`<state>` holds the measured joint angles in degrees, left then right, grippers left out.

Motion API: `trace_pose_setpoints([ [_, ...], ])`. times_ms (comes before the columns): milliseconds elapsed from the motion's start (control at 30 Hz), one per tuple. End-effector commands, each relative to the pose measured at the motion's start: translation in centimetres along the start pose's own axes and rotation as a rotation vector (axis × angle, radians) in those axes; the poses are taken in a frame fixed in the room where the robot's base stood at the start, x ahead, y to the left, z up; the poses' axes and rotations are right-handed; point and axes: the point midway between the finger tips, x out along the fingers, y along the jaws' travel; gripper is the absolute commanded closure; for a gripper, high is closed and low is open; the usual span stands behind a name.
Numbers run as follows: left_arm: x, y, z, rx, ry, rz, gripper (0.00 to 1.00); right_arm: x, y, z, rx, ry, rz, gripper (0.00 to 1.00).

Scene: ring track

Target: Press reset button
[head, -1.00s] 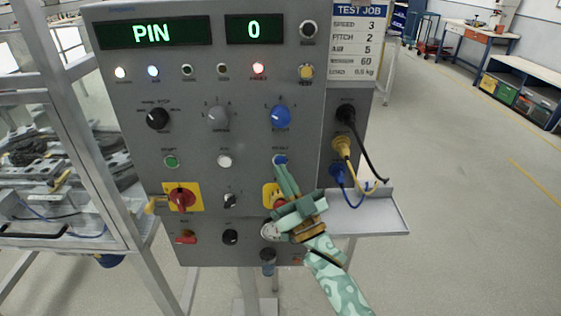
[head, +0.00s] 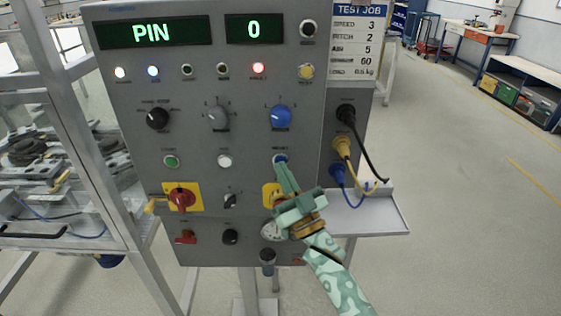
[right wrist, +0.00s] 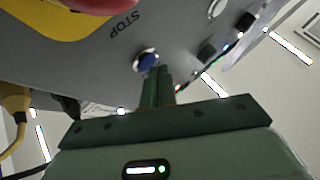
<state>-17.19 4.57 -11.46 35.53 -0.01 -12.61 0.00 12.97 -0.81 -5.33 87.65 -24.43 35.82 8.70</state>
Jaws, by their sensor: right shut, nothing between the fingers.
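The reset button (head: 280,158) is a small blue push button with a metal ring on the grey control panel (head: 140,228). It also shows in the right wrist view (right wrist: 147,60), just beyond the fingertips. My right gripper (head: 283,168) is shut and empty, and its tips are at the lower edge of the button in the head view. In the right wrist view the shut fingers (right wrist: 158,72) end right beside the button; I cannot tell whether they touch it. My left gripper is not in view.
The red stop button on its yellow plate (head: 268,194) is partly behind my right gripper. Blue, yellow and black cables (head: 366,160) hang at the right of the panel above a grey shelf (head: 375,220). A green button (head: 171,161) and white button (head: 224,161) sit to the left.

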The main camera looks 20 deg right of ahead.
Motion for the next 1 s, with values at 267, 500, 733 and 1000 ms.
trace_pose_setpoints([
  [267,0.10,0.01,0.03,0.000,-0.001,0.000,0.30,0.19,0.16,0.19,0.000,-0.001,0.000,1.00],
  [500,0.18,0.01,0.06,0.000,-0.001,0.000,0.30,0.39,0.31,0.35,0.000,-0.001,0.000,1.00],
  [733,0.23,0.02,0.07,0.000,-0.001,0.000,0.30,0.58,0.42,0.41,-0.001,0.000,0.000,1.00],
  [1000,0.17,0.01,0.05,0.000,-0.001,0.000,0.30,0.54,0.38,0.35,0.000,0.000,0.000,1.00],
])
